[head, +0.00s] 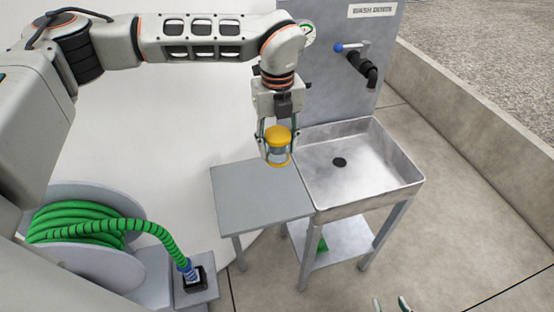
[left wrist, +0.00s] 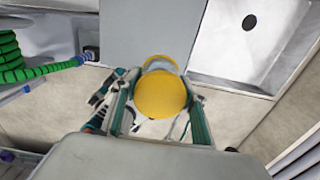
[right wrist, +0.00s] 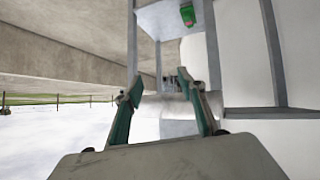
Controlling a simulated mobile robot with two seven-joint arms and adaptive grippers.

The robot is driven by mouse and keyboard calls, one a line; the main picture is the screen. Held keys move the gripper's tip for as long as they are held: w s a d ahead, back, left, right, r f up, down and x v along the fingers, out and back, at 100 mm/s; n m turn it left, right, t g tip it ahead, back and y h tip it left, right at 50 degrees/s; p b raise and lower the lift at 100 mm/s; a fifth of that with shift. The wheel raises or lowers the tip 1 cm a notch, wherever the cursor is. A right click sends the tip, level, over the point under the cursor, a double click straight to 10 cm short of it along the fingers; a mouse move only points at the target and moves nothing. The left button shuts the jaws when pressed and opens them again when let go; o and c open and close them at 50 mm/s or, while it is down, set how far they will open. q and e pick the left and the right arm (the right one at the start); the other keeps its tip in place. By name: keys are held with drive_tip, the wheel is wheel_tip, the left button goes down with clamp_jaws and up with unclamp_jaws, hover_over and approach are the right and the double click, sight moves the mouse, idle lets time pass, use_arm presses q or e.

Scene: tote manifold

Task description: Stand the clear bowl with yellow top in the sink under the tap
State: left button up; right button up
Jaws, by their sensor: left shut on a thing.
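The clear bowl with yellow top (head: 278,137) is held in my left gripper (head: 277,155), above the edge where the grey side table meets the sink. Its yellow top also shows in the left wrist view (left wrist: 161,97), between the fingers. The bowl looks roughly upright. The metal sink (head: 365,182) is to the right of the bowl, with a dark drain in its floor. The black tap (head: 364,68) with a blue-ended lever is on the back panel above the sink. My right gripper (head: 391,304) shows only at the bottom edge; in the right wrist view (right wrist: 168,95) its fingers stand apart and empty.
The grey side table (head: 250,195) is bare on top. A lower shelf (head: 335,243) under the sink holds a green thing. A green hose reel (head: 85,235) stands at the left. A low concrete wall (head: 480,110) runs along the right. The sink basin is empty.

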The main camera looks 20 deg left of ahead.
sight(268, 137)
use_arm(q)
drive_tip(key=shift+r, duration=1.15)
drive_tip(key=shift+w+r, duration=0.1)
drive_tip(key=shift+r, duration=0.2)
drive_tip(key=shift+a+m, duration=0.15)
drive_tip(key=shift+m, duration=0.35)
drive_tip(key=m, duration=0.3)
drive_tip(key=s+m, duration=0.1)
drive_tip(key=shift+s+a+f, duration=0.1)
drive_tip(key=shift+a+f, duration=0.25)
drive_tip(key=shift+a, duration=0.05)
drive_tip(key=m, duration=0.3)
drive_tip(key=shift+s+a+f+m, duration=0.2)
drive_tip(key=shift+s+a+m, duration=0.15)
drive_tip(key=shift+m, duration=0.05)
drive_tip(key=s+a+f+m, duration=0.1)
drive_tip(key=s+a+m, duration=0.2)
drive_tip(key=m, duration=1.4)
drive_tip(key=s+a+f+m, duration=0.1)
drive_tip(key=s+a+m, duration=0.2)
drive_tip(key=m, duration=1.3)
drive_tip(key=shift+s+a+f+m, duration=0.15)
drive_tip(key=shift+a+f+m, duration=0.1)
drive_tip(key=shift+a+m, duration=0.25)
use_arm(e)
drive_tip(key=shift+s+d+f, duration=0.25)
drive_tip(key=shift+s+f, duration=0.25)
drive_tip(key=shift+f, duration=0.05)
